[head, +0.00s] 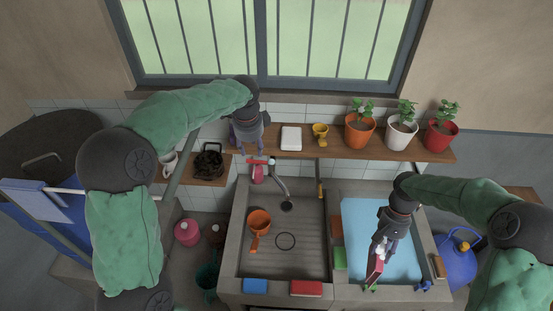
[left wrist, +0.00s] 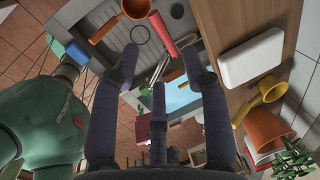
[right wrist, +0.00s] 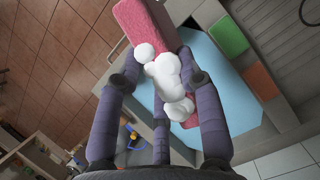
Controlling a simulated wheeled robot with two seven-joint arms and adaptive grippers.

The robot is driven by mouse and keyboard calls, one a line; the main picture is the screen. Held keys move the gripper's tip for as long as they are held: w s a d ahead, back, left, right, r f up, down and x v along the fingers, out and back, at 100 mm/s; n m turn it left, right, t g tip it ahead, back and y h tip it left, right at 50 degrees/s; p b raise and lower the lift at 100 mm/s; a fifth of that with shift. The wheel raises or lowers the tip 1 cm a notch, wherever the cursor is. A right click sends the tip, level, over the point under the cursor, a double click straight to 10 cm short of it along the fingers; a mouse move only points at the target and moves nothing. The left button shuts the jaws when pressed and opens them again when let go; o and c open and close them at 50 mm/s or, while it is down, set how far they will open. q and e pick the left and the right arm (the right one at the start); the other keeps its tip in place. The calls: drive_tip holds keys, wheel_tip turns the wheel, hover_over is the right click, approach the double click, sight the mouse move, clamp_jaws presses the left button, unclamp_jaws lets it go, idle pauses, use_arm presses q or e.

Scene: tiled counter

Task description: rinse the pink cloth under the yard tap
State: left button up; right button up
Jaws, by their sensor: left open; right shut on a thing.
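The pink cloth (right wrist: 133,22) is a thick folded strip with white foam (right wrist: 168,75) on it. My right gripper (right wrist: 160,88) is shut on it. In the head view the cloth (head: 375,272) is held over the front part of the blue water basin (head: 362,215). The tap (head: 280,182) has a grey curved spout over the left sink and a red lever (head: 258,161). My left gripper (head: 256,152) is open just above the lever. In the left wrist view the lever (left wrist: 162,36) lies beyond the spread fingers; contact is not clear. No water stream is visible.
An orange dipper (head: 259,222) lies in the left sink (head: 300,255). Blue (head: 255,286) and red (head: 306,288) blocks lie on its front rim. A shelf (head: 345,152) behind holds potted plants, a yellow cup (head: 320,130) and a white box (head: 291,138).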

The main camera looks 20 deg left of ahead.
sight(255, 162)
use_arm(q)
drive_tip(key=f, duration=0.2)
drive_tip(key=w+f, duration=0.1)
drive_tip(key=f, duration=0.4)
drive_tip(key=shift+w+a+f, duration=0.2)
drive_tip(key=shift+f, duration=0.1)
clamp_jaws()
